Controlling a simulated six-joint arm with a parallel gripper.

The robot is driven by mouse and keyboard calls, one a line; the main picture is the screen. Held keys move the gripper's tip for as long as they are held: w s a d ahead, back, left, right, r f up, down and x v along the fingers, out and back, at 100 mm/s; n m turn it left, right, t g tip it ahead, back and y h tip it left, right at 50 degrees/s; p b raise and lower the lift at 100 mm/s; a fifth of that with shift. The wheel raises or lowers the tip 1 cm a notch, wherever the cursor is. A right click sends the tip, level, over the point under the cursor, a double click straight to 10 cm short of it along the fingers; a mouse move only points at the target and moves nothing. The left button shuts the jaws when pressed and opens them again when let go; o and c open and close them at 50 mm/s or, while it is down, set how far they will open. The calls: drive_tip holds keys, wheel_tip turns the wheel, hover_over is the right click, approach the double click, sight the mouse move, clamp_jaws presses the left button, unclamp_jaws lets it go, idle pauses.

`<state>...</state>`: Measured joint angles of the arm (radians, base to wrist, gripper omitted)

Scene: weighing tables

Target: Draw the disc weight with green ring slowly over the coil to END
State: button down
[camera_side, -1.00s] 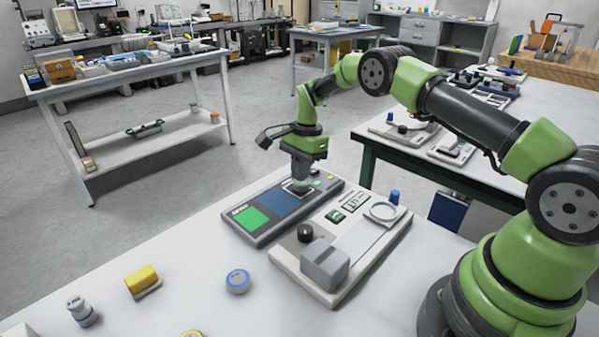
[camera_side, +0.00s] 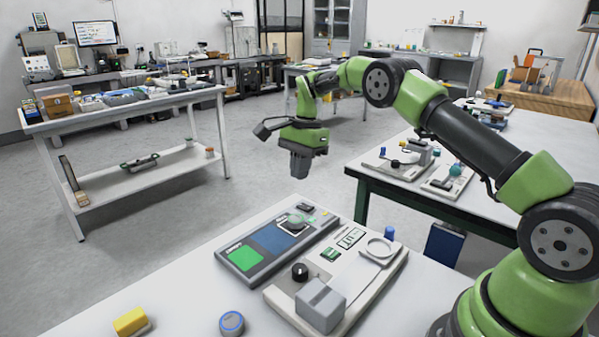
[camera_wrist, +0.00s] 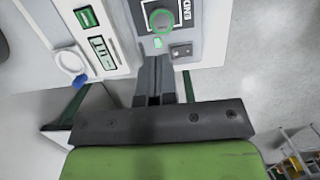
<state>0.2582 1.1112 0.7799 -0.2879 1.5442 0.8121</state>
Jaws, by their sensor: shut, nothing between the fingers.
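The disc weight with green ring (camera_side: 295,220) sits on the white square at the far end of the dark grey board (camera_side: 232,262). In the wrist view the disc (camera_wrist: 162,20) lies inside a black-outlined square, ahead of the fingertips. The board's blue panel (camera_side: 270,238) lies between that square and a green pad (camera_side: 245,256) at the near end. The lettering is too small to read surely. My gripper (camera_side: 299,174) is raised above the board's far end, pointing down, clear of the disc. Its fingers (camera_wrist: 154,62) are shut and empty.
Beside the board stands a pale instrument (camera_side: 350,303) with a grey block (camera_side: 320,304), black knob (camera_side: 300,272) and ring (camera_side: 381,248). A blue-topped disc (camera_side: 232,322) and yellow block (camera_side: 130,321) sit at the near table edge. The air around my gripper is free.

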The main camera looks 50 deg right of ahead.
sight(296, 218)
drive_tip(key=c, duration=1)
unclamp_jaws()
drive_tip(key=shift+n, duration=0.3)
drive_tip(key=o, duration=0.3)
drive_tip(key=shift+f+n, duration=0.1)
drive_tip(key=shift+n, duration=0.2)
drive_tip(key=shift+o, duration=0.9)
drive_tip(key=shift+n, duration=0.6)
drive_tip(key=n, duration=0.5)
drive_tip(key=a+f+n+t+h, duration=0.1)
drive_tip(key=n, duration=0.4)
drive_tip(key=s+n, duration=0.1)
drive_tip(key=n, duration=0.4)
drive_tip(key=shift+s+a+f+n+h, duration=0.1)
drive_tip(key=shift+a+f+n+h, duration=0.05)
drive_tip(key=shift+f+n+h, duration=0.2)
drive_tip(key=shift+r, duration=0.1)
drive_tip(key=shift+w+f, duration=0.2)
drive_tip(key=shift+f, duration=1.45)
drive_tip(key=shift+w+f, duration=0.2)
drive_tip(key=shift+f, duration=1.45)
drive_tip(key=shift+w+f, duration=0.2)
drive_tip(key=shift+f, duration=1.45)
